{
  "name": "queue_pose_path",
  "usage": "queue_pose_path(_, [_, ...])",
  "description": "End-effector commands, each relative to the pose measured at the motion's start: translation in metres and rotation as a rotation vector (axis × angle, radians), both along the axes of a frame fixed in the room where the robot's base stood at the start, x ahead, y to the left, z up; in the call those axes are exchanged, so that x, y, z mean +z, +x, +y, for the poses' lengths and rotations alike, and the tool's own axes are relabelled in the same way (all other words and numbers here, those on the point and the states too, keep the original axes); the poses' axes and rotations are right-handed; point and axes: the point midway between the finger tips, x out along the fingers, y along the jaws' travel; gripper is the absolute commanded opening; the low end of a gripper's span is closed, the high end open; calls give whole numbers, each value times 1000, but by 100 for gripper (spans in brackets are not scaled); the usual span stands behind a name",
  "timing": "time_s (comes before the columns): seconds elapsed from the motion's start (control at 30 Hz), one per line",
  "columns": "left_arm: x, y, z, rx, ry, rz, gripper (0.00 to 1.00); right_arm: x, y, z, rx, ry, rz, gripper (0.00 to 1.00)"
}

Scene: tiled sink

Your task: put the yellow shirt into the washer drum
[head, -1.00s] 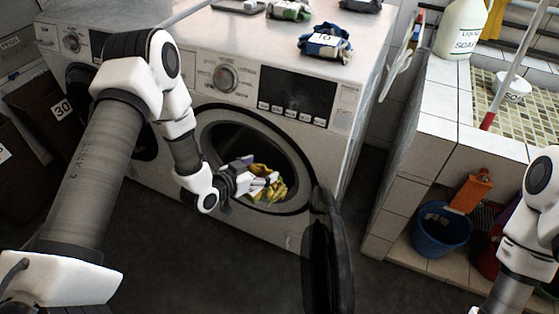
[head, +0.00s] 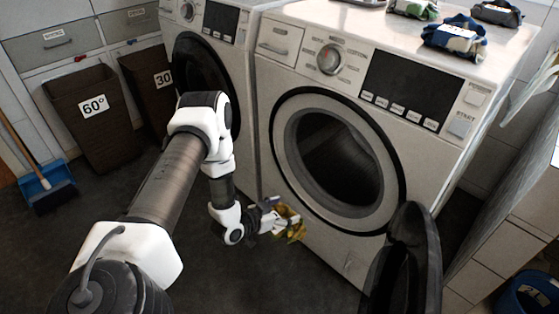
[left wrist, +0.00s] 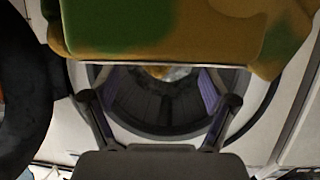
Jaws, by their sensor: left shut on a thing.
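The yellow shirt (head: 292,225), crumpled with greenish and pale patches, hangs from my left gripper (head: 268,217). In the head view they show low and left of the round door opening, in front of the washer, outside the dark drum (head: 345,160). The drum looks empty in the head view. In the left wrist view the green and yellow cloth (left wrist: 160,30) fills the top, close to the lens, and the drum (left wrist: 155,112) shows between my fingers. The jaws are shut on the shirt, though the exact grip is partly hidden. My right gripper is out of view.
The washer's dark round door (head: 405,265) stands open at the right of the opening. A second machine (head: 205,75) adjoins on the left. Brown baskets (head: 95,115) and a blue dustpan (head: 47,183) stand further left. The floor in front is clear.

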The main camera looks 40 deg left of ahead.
Motion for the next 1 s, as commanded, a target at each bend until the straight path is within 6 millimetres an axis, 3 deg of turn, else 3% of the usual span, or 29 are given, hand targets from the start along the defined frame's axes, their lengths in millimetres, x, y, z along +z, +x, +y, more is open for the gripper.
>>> queue_pose_path(1.0, [-4, 172, -14, -2, 3, -4, 24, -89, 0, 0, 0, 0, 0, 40])
